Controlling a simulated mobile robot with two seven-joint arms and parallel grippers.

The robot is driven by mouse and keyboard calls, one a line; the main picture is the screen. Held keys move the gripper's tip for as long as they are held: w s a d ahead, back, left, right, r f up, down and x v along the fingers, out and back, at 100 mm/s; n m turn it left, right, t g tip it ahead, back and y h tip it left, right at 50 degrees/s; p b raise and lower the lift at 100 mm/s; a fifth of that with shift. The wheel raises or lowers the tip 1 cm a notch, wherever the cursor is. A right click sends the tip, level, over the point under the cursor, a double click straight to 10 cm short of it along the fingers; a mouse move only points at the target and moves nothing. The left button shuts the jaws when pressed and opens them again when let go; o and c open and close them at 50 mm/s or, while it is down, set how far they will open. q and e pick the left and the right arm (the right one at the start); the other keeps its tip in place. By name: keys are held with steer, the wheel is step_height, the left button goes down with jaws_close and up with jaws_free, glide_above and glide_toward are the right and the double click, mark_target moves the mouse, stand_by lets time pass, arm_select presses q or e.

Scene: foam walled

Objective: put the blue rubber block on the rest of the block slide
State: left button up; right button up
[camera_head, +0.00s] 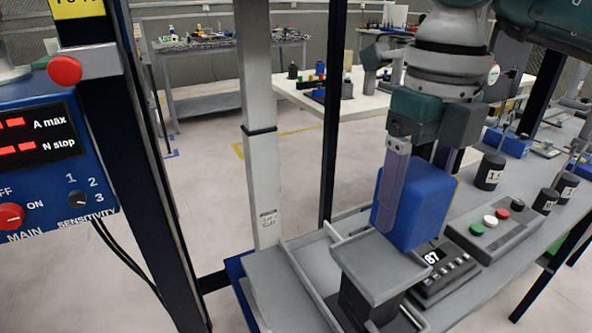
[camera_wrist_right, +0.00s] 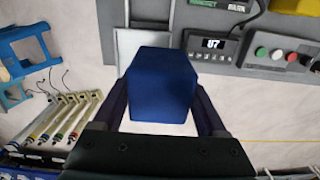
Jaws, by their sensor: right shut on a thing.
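The blue rubber block (camera_head: 413,205) is between the fingers of my right gripper (camera_head: 405,190), which is shut on it. In the head view the block is tilted and appears just behind and above a grey flat-topped stand (camera_head: 375,264), which looks like the rest of the block slide. I cannot tell for sure whether block and stand touch. In the right wrist view the block (camera_wrist_right: 162,85) fills the middle between both fingers, and hides part of the pale plate and frame (camera_wrist_right: 128,45) behind it. My left gripper is not in view.
A small keypad with a display (camera_head: 440,268) and a button box (camera_head: 492,232) stand close to the right of the block. Black labelled weights (camera_head: 489,171) stand behind. A dark post (camera_head: 332,120) and a blue control panel (camera_head: 45,160) are to the left.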

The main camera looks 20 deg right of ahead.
steer(key=a, duration=0.3)
steer(key=shift+s+f, duration=0.1)
steer(key=shift+f, duration=1.85)
steer(key=o, duration=1.6)
steer(key=shift+c, duration=0.2)
steer(key=shift+r, duration=0.1)
step_height(320, 180, up, 8)
steer(key=shift+f+p, duration=0.15)
steer(key=shift+p, duration=0.15)
